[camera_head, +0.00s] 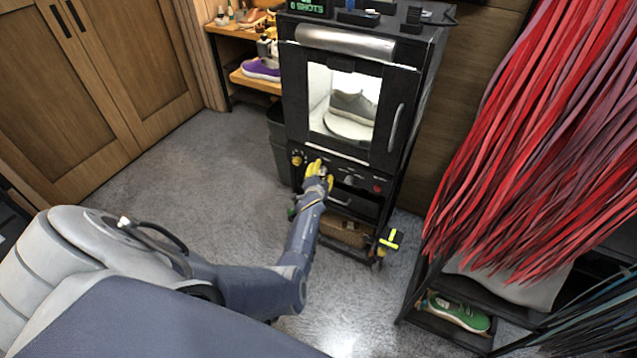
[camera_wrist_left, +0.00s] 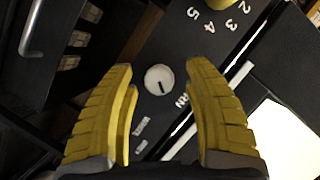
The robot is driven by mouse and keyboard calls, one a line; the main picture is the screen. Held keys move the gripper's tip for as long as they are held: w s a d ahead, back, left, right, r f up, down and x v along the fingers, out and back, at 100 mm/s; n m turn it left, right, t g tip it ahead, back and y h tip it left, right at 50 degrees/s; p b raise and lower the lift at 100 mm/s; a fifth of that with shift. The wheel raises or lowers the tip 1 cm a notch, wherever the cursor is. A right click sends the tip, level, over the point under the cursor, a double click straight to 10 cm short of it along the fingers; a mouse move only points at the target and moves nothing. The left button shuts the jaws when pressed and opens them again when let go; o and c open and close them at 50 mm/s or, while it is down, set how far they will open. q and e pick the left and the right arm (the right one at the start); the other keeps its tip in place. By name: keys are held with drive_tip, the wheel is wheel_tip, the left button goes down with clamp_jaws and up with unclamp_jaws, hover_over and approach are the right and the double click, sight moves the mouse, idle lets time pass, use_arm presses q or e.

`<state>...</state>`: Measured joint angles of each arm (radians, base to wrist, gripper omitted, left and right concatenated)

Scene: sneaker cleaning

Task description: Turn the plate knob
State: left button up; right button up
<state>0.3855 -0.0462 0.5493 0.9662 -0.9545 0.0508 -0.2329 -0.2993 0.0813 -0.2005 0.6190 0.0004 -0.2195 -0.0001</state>
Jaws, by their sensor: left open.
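My left gripper (camera_head: 318,171) reaches the control panel below the lit window of a black cabinet. In the left wrist view the yellow fingers of the left gripper (camera_wrist_left: 160,66) are open. A small round white knob (camera_wrist_left: 159,79) with a dark mark appears between them; I cannot tell whether they touch it. Part of a label ending in "RN" shows beside it. Inside the cabinet a grey sneaker (camera_head: 353,106) stands on a round white plate (camera_head: 347,127). My right gripper is not in view.
A yellow knob (camera_head: 297,160) with printed numbers sits left of the gripper, and a red button (camera_head: 377,188) to the right. The cabinet door has a handle (camera_head: 396,127). Red laces (camera_head: 540,150) hang at right. Grey floor (camera_head: 210,180) is free at left.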

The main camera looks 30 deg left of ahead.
use_arm(q)
drive_tip(key=v, duration=1.1)
drive_tip(key=shift+d, duration=0.1)
idle(0.4)
drive_tip(key=s+d+f+n+g+h, duration=0.15)
drive_tip(key=s+d+f, duration=0.35)
drive_tip(key=f, duration=0.5)
drive_tip(key=s+d+f+g+h, duration=0.2)
drive_tip(key=s+d+f, duration=0.1)
drive_tip(key=s+f, duration=0.5)
drive_tip(key=s+d+f+n+g+h, duration=0.15)
drive_tip(key=s+d+f, duration=0.3)
drive_tip(key=f, duration=0.65)
drive_tip(key=s+f+g, duration=0.2)
drive_tip(key=s+f, duration=0.3)
drive_tip(key=s, duration=0.9)
drive_tip(key=s+d+f+g, duration=0.1)
drive_tip(key=s+f+g, duration=0.2)
drive_tip(key=s, duration=1)
drive_tip(key=s+d+f+m+g+h, duration=0.1)
drive_tip(key=s+f, duration=0.5)
drive_tip(key=s, duration=0.8)
drive_tip(key=shift+s+f+g, duration=0.3)
drive_tip(key=shift+f+g, duration=0.1)
drive_tip(key=shift+g, duration=0.4)
